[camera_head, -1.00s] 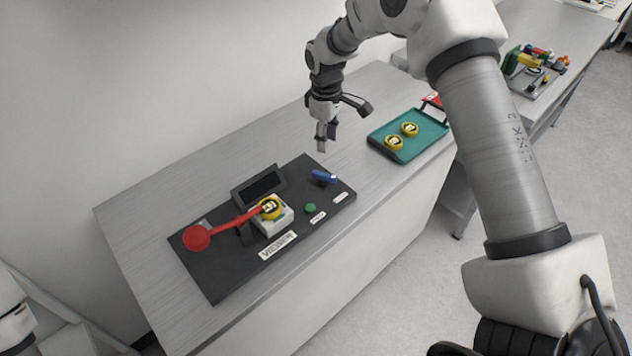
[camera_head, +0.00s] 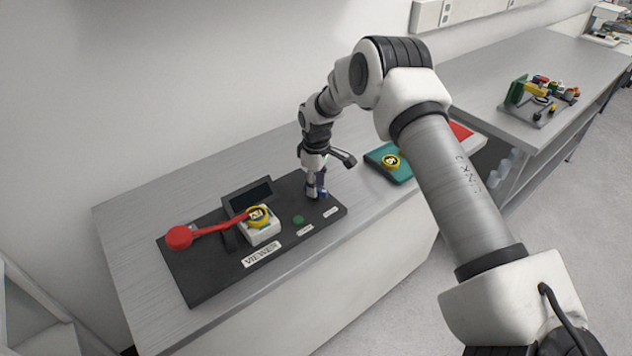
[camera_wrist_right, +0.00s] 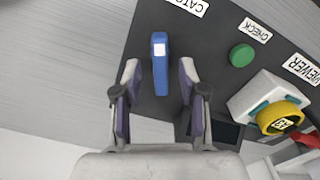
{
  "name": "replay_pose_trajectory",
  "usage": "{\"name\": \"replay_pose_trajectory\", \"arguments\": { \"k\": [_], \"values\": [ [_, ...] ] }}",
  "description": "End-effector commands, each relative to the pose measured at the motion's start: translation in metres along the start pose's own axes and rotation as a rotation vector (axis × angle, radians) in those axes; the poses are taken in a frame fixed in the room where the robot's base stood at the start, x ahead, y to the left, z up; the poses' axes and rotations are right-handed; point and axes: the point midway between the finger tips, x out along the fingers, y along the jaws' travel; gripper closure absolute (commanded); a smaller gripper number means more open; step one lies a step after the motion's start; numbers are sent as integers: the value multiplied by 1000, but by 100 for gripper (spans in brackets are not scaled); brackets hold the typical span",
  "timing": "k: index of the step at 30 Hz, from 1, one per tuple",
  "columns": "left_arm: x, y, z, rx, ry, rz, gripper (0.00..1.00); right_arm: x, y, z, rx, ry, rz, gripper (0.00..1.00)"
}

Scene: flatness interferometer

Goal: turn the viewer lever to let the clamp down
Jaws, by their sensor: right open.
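The viewer is a dark base plate (camera_head: 195,285) with a "VIEWER" label. A blue lever (camera_wrist_right: 160,62) sits on its right part, beside a label partly cut off in the wrist view. My right gripper (camera_head: 315,190) is open and low over this lever; in the wrist view its fingers (camera_wrist_right: 159,78) stand either side of the lever's near end, with gaps showing. Contact is not visible. A red arm with a round red end (camera_head: 179,237) reaches over a yellow ringed disc (camera_head: 258,216) on a white block (camera_head: 262,232). My left gripper is out of view.
A green button (camera_head: 298,220) lies between the white block and the lever. A small dark screen (camera_head: 250,195) stands behind the block. A teal tray (camera_head: 378,160) with yellow discs is to the right, partly behind my arm. The table's back left is clear.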

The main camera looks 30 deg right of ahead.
Motion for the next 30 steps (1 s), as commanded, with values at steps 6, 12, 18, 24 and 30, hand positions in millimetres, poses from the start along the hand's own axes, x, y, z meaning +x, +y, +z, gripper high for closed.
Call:
{"name": "replay_pose_trajectory", "arguments": {
  "k": [6,12,18,24,30],
  "values": [
    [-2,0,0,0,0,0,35,9,0,0,-1,0,1,58],
    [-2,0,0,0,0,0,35,8,0,0,-1,0,1,94],
    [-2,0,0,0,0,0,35,8,0,0,-1,0,0,100],
    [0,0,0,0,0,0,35,9,0,0,134,-1,0,100],
    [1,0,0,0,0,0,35,9,0,0,368,-1,0,100]
  ]
}}
